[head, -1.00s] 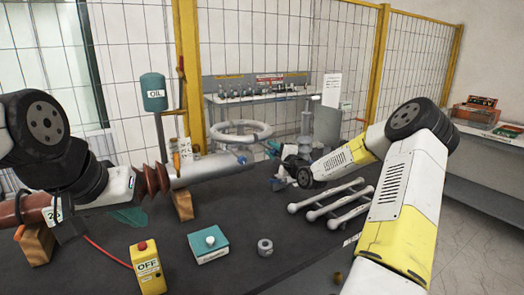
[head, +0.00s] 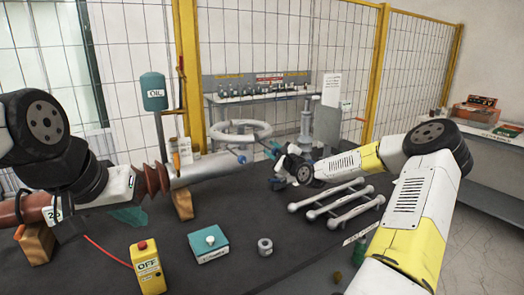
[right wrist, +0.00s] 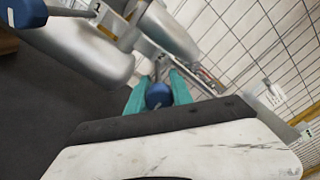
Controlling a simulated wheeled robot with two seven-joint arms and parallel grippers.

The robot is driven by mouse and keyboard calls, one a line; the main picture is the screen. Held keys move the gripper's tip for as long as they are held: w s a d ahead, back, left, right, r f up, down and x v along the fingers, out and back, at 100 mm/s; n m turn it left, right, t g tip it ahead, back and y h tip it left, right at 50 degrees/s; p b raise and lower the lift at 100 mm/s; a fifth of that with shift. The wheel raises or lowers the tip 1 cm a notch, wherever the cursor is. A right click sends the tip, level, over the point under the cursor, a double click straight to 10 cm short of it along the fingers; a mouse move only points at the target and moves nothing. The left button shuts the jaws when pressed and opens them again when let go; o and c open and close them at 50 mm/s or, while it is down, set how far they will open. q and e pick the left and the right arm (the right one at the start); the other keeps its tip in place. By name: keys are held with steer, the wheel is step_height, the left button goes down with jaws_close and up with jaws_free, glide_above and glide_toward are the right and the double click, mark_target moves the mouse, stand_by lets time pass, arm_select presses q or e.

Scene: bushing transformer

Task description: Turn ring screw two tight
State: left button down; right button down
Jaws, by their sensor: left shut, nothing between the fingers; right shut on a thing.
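Ring screw two (right wrist: 158,96), with a blue head, is between the teal fingers of my right gripper (right wrist: 160,92) in the right wrist view. It is beside a silver cylinder part marked 2. My right gripper is shut on it. Another blue-headed screw (right wrist: 27,12) stands at the top left, apart from the fingers. In the head view my right gripper (head: 278,160) is at the far middle of the table, with the fingers too small to read. My left gripper (head: 130,215) shows as teal fingers below the brown-ribbed bushing (head: 150,180), shut and empty, partly hidden.
A teal box with a white knob (head: 209,243), a yellow OFF button box (head: 148,267) and a grey nut (head: 265,247) stand at the front. Grey rods on a rack (head: 335,200) lie under my right arm. A wooden block (head: 182,204) supports the silver tube.

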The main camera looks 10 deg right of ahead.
mark_target(277, 153)
steer(key=shift+d, duration=0.1)
steer(key=c, duration=1.1)
jaws_free()
steer(key=shift+c, duration=0.2)
steer(key=v, duration=0.7)
steer(key=shift+s+d, duration=0.1)
steer(key=shift+s, duration=0.3)
steer(key=shift+s+f, duration=0.1)
